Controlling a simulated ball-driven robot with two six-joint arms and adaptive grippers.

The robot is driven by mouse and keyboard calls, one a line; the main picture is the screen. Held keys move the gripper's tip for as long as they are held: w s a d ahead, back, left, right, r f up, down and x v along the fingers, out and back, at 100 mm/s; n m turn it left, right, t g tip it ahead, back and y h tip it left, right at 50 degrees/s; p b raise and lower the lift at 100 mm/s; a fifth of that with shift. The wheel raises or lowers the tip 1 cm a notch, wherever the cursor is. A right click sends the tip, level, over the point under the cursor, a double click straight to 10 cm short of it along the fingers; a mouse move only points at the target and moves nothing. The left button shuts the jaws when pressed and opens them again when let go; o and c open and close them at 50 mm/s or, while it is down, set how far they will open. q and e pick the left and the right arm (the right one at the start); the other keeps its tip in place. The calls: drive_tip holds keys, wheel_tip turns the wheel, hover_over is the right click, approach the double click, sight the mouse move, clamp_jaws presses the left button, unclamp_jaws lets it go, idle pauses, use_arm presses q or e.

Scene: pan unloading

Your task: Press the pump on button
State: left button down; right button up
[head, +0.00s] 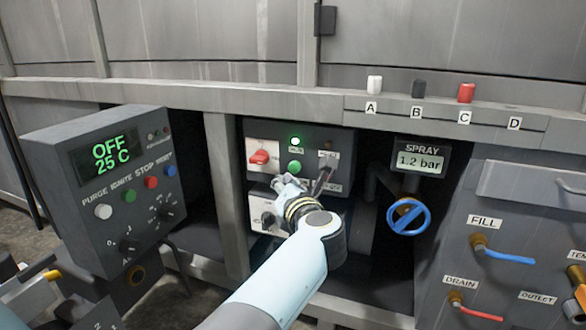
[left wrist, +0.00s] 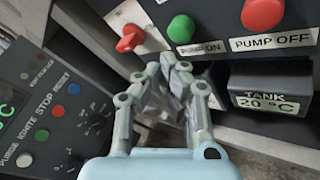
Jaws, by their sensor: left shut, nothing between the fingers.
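The green PUMP ON button (head: 294,167) is on the grey panel in the middle recess. It also shows near the top of the left wrist view (left wrist: 181,29), above its PUMP ON label. The red PUMP OFF button (left wrist: 263,12) is to its right. My left gripper (head: 288,184) is in front of the panel, just below the green button in the head view. In the left wrist view its fingers (left wrist: 172,66) are together and empty, below the PUMP ON label. I cannot tell whether they touch the panel. My right gripper is not in view.
A red knob (head: 259,157) sits left of the green button. A control box (head: 133,216) reading OFF 25 C stands at left. A blue valve wheel (head: 408,217) is at right, below the spray display (head: 417,159). The TANK display (left wrist: 269,103) is below PUMP OFF.

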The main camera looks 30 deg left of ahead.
use_arm(q)
drive_tip(key=s, duration=0.2)
drive_tip(key=s+d+p, duration=0.1)
drive_tip(key=s, duration=0.1)
drive_tip(key=shift+s+d+f, duration=0.1)
idle(0.5)
